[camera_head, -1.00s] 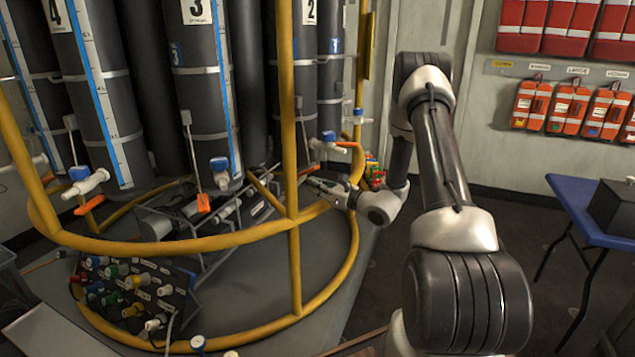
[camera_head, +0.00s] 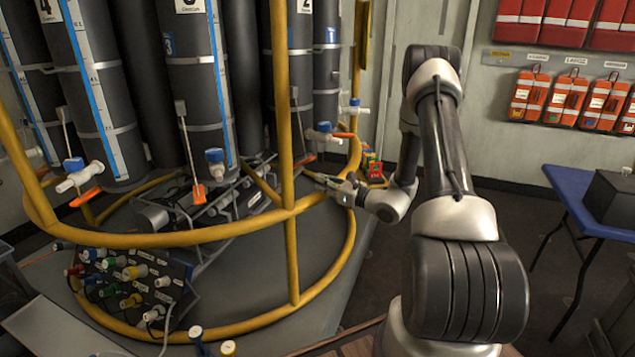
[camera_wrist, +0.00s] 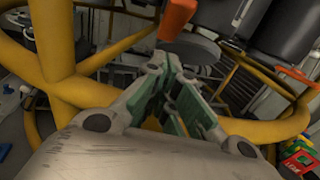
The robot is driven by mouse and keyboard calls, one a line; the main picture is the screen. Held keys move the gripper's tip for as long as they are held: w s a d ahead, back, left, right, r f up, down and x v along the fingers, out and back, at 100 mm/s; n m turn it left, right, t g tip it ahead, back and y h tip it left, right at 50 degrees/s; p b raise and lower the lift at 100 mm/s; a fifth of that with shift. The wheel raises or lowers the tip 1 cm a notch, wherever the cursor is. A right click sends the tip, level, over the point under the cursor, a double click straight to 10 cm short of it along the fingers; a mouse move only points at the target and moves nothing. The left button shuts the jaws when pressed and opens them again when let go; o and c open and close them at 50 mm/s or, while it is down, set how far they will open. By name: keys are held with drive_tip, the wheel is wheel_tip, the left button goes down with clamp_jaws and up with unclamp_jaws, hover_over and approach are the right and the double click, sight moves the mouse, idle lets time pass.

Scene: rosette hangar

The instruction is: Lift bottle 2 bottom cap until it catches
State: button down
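Bottle 2 (camera_head: 300,75) is a tall dark grey cylinder in the head view, partly behind a yellow post, with its label cut off at the top edge. An orange tab (camera_head: 305,160) hangs near its lower end. In the wrist view, a flat dark grey disc (camera_wrist: 195,50) lies under an orange part (camera_wrist: 177,18). It looks like a bottom cap, but I cannot tell which bottle it belongs to. My gripper (camera_wrist: 172,80), with green finger pads, is just below the disc, its fingers apart and nothing seen between them. In the head view my gripper (camera_head: 330,183) is small, near the frame's ring.
A yellow rail frame (camera_head: 293,215) surrounds the bottles. A panel of coloured knobs (camera_head: 130,285) stands at lower left. Coloured blocks (camera_head: 373,170) are by the rail. A blue table (camera_head: 580,200) stands at right, with clear floor between.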

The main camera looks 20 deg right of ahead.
drive_tip(key=v, duration=0.7)
idle(0.3)
idle(0.3)
